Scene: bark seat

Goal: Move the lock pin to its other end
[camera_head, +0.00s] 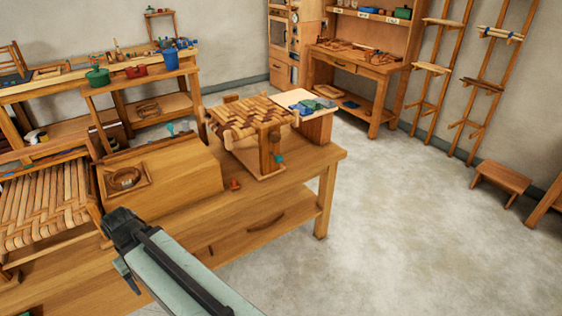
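I cannot single out the lock pin with certainty. A small teal piece (279,158) shows at the leg of the small woven seat frame (262,118), and a small orange-red piece (234,184) lies on the workbench in front of that frame. Either is too small to identify. The woven seat frame stands on a wooden base on the bench. My gripper (127,272) is at the lower left, over the front of the bench, well apart from both small pieces. My own arm partly hides it, so its fingers cannot be read.
The workbench (300,172) has a raised wooden box (185,178) with a small tray (127,180) on it. A larger woven seat (45,205) stands at left. A pale board with green and blue items lies behind the frame. Open floor (400,220) extends right.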

